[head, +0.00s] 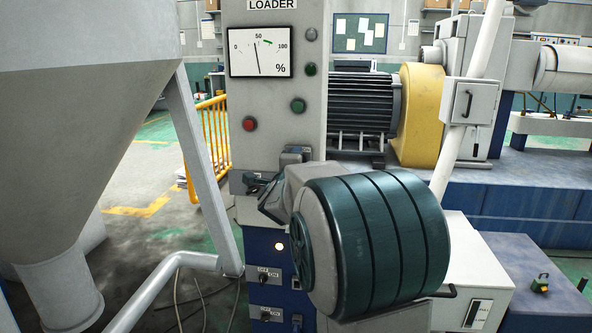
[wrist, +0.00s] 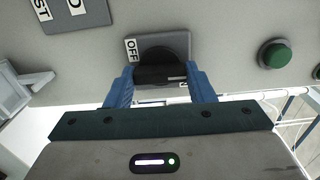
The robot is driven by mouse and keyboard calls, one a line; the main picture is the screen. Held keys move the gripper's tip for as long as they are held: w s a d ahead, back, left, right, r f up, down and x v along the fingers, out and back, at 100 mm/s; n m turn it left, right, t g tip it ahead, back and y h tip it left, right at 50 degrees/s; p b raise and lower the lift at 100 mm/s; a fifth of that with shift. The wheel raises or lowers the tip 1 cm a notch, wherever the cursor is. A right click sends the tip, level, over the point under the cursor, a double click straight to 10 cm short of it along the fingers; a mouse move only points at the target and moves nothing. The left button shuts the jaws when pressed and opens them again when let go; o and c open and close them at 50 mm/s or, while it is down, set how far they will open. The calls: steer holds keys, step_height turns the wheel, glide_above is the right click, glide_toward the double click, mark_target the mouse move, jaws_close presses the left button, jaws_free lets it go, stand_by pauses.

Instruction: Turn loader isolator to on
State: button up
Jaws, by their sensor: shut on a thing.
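The loader isolator is a dark rotary knob (wrist: 160,72) on a grey plate (wrist: 176,42), on the grey face of the LOADER cabinet (head: 276,85). An OFF label (wrist: 131,50) shows at the plate's upper left corner in the wrist view; a second label is mostly covered beside the right finger. My gripper (wrist: 160,80) is shut on the knob, with one blue finger on each side of it. In the head view, my gripper (head: 274,172) is against the cabinet below the red button, and my arm hides the knob.
A red button (head: 249,124) and green buttons (head: 298,105) are above my gripper. A gauge (head: 260,51) has its needle near 50. Below is a blue panel with several OFF/ON switches (head: 264,278) and a lit lamp (head: 279,246). A large hopper (head: 85,110) stands at the left.

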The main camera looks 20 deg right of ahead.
stand_by(0.3)
steer(key=o, duration=1)
steer(key=shift+s, duration=0.1)
steer(key=p+v, duration=0.2)
steer(key=v, duration=1.1)
steer(key=shift+s+a, duration=0.25)
steer(key=shift+r, duration=0.1)
